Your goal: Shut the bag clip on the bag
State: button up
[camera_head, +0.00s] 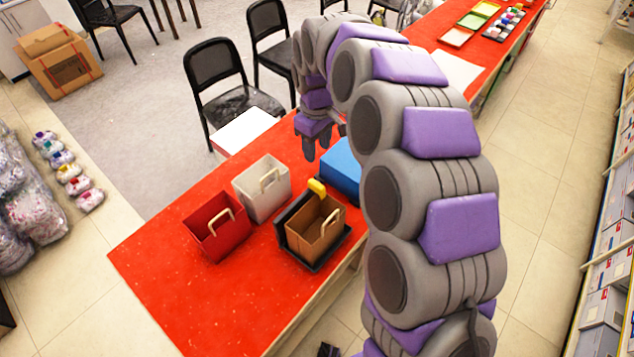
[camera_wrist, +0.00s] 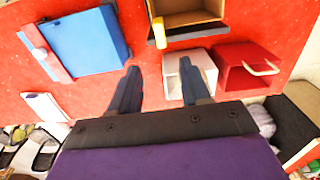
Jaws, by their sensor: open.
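The brown bag (camera_head: 312,232) with a pale handle stands upright in a black holder (camera_head: 332,256) on the red table; its open top also shows in the wrist view (camera_wrist: 192,20). The yellow bag clip (camera_head: 316,187) is at the bag's back rim in the head view; it also shows in the wrist view (camera_wrist: 159,34). I cannot tell how far the clip is closed. My gripper (camera_head: 317,146) points down above the table, behind the bag and apart from it. In the wrist view my gripper (camera_wrist: 158,72) has its two fingers spread, with nothing between them.
A white bag (camera_head: 258,192) and a red bag (camera_head: 215,232) stand left of the brown one. A blue box (camera_head: 341,168) is partly hidden by my arm. A white box (camera_head: 243,130) is at the far edge, near black chairs. The table's front left is clear.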

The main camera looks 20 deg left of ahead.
aim_at(318, 184)
notch_tip(318, 184, down, 15)
jog(key=shift+d+r+b, duration=0.1)
jog(key=shift+b, duration=0.85)
jog(key=shift+c, duration=0.5)
grip_shut()
